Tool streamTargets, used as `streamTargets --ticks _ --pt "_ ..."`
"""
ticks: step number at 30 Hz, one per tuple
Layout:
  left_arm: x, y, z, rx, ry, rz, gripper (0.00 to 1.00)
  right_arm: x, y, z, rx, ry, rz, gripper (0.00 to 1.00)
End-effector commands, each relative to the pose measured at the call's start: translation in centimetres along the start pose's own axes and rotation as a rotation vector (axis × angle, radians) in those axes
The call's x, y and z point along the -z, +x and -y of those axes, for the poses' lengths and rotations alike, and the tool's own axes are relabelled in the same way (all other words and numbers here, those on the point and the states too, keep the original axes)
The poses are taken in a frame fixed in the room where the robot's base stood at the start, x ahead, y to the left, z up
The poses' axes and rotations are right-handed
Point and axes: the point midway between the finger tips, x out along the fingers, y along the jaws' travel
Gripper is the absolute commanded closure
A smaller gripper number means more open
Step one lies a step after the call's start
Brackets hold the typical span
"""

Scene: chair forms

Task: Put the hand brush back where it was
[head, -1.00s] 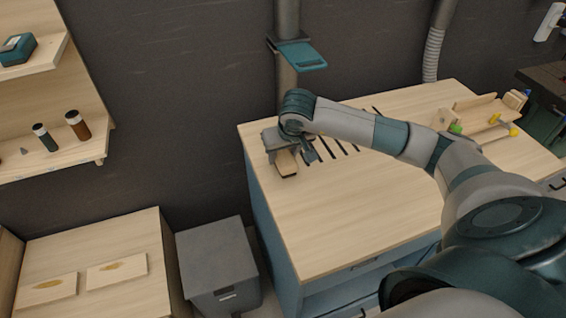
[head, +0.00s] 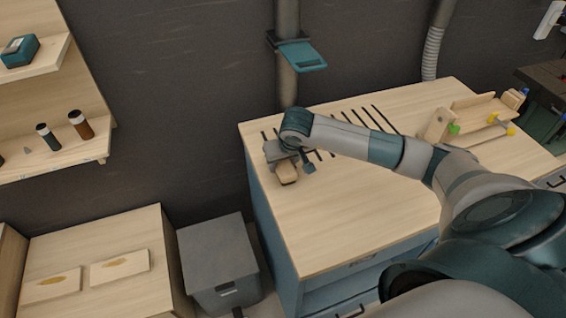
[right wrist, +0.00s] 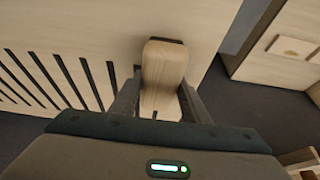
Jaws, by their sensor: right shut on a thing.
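The hand brush (head: 287,174) has a pale wooden handle and is at the left end of the workbench top. My right gripper (head: 292,162) is shut on it. In the right wrist view the brush's wooden handle (right wrist: 164,72) lies between the two fingers of my right gripper (right wrist: 158,100), with a dark strip showing at its far end. I cannot tell whether the brush touches the bench or is held just above it. My left gripper is not in view.
The workbench top (head: 330,220) has a row of dark slots (head: 358,118) near its back edge and is clear in front. Wooden pieces with yellow and green knobs (head: 480,120) stand at its right. A grey bin (head: 216,258) and a low wooden cabinet (head: 100,235) are left of it.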

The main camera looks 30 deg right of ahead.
Motion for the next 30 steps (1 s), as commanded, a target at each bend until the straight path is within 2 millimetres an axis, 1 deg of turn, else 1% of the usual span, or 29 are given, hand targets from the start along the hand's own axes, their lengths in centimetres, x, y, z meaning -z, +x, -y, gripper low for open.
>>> streamTargets --ticks 1,2,3,4,13,19,20,26,30 --pt "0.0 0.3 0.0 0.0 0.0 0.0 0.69 -0.1 0.2 0.0 0.0 0.0 -0.001 0.79" --pt "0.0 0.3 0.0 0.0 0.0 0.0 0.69 -0.1 0.2 0.0 0.0 0.0 0.0 0.56" --pt "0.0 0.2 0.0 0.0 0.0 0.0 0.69 0.0 0.1 0.0 0.0 0.0 0.0 0.46" --pt "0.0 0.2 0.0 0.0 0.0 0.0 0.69 0.0 0.1 0.0 0.0 0.0 0.0 0.39" --pt "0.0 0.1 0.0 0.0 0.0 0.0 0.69 0.0 0.1 0.0 0.0 0.0 0.0 0.39" --pt "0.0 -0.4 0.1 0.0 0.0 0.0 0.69 0.1 -0.4 0.0 0.0 0.0 0.0 0.39" --pt "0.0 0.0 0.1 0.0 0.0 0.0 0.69 0.1 -0.5 0.0 0.001 0.0 -0.002 0.39" --pt "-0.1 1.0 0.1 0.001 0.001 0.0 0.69 0.1 -3.0 0.0 0.0 -0.002 -0.004 0.39" --pt "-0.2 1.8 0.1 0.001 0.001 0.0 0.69 0.2 -5.5 0.0 0.001 -0.002 -0.006 0.39"
